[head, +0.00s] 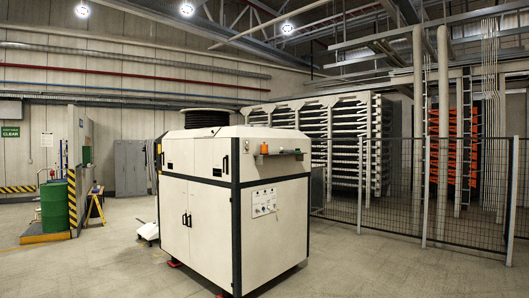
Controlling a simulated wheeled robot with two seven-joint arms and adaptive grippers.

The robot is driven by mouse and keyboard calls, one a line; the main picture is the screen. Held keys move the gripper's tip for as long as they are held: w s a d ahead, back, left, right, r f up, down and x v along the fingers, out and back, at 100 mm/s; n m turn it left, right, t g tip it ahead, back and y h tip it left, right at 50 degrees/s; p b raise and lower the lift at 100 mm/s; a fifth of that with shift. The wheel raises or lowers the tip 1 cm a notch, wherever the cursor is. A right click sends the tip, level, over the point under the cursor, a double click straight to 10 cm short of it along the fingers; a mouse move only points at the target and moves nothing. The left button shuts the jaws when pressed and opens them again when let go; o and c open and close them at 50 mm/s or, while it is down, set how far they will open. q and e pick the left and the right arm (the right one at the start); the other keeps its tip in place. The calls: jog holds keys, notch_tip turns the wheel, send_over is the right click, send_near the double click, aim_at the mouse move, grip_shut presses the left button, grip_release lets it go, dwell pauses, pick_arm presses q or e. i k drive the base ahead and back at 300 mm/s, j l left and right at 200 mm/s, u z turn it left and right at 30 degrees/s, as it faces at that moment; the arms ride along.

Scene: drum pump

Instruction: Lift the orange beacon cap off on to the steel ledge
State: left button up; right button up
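A small orange thing (264,148), likely the beacon cap, shows on the upper part of the right-hand face of a large white cabinet (203,205). It is small in the picture, and I cannot tell what it is seated on. A narrow shelf-like ledge (280,154) runs along that face at its foot and on to the right. Neither of my grippers is in view.
A coiled black hose (206,117) lies on top of the cabinet. A dark mesh fence (430,195) closes off the right. Open floor (100,265) lies at front left.

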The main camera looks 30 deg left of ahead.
aim_at(263, 148)
jog(key=i+j+u, duration=0.35)
jog(key=i, duration=0.7)
jog(key=i+u, duration=0.3)
jog(key=i, duration=3.3)
